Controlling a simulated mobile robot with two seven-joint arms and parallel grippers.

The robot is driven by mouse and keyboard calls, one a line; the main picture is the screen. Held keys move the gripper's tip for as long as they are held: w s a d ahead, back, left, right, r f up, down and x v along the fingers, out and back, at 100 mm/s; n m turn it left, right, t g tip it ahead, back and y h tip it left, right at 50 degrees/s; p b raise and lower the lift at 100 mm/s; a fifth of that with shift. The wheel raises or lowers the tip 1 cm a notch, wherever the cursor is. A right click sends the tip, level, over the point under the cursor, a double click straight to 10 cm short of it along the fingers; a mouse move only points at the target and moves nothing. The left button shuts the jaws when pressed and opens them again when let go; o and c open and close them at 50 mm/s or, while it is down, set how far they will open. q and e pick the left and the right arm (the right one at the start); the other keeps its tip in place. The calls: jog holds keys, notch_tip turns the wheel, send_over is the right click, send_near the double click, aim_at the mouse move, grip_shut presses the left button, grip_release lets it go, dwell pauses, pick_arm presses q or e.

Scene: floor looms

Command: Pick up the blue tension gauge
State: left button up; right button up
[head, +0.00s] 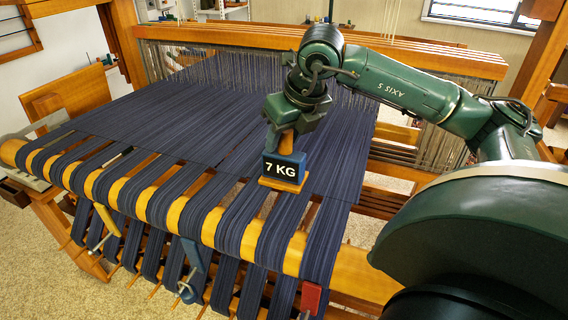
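The blue tension gauge (284,170) is a small blue box with a dark face reading "7 KG", an orange-brown base and a brown upright grip on top. It appears over the dark blue warp near the front beam. I cannot tell whether its base touches the cloth. My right gripper (286,132) is directly above it, pointing down, with its green fingers at the brown grip. The fingertips are partly hidden, so I cannot tell whether they are closed on it. My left gripper is not in view.
The loom's warp (190,125) spreads behind the gauge, and its strips pass over the yellow front beam (215,226). A yellow clamp (106,219), a blue clamp (191,258) and a red clamp (311,297) hang in front. A wooden crossbeam (230,37) stands behind.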

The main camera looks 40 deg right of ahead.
grip_shut()
jog(key=shift+r, duration=0.1)
dwell(0.4)
